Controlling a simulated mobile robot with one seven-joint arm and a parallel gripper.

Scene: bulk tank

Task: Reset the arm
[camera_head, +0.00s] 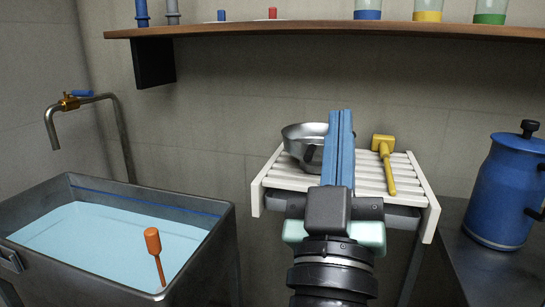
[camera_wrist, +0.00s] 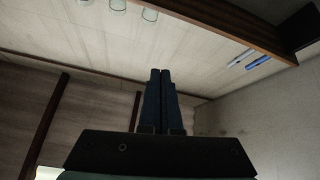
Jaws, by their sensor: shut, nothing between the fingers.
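My gripper (camera_head: 339,115) is raised in front of the white slatted rack in the head view, with its two blue fingers pressed together and pointing up. Nothing shows between the fingers. In the wrist view my gripper (camera_wrist: 160,72) also shows its dark fingers side by side against the wall. My gripper and arm hide the middle of the rack and part of a metal bowl behind it.
The slatted rack (camera_head: 408,172) carries the metal bowl (camera_head: 298,142) and a yellow mallet-shaped tool (camera_head: 386,165). A tank (camera_head: 215,250) of pale blue liquid with an orange-headed tool (camera_head: 153,242) stands left. A blue can (camera_head: 505,190) stands right. A wooden shelf (camera_head: 330,29) spans above.

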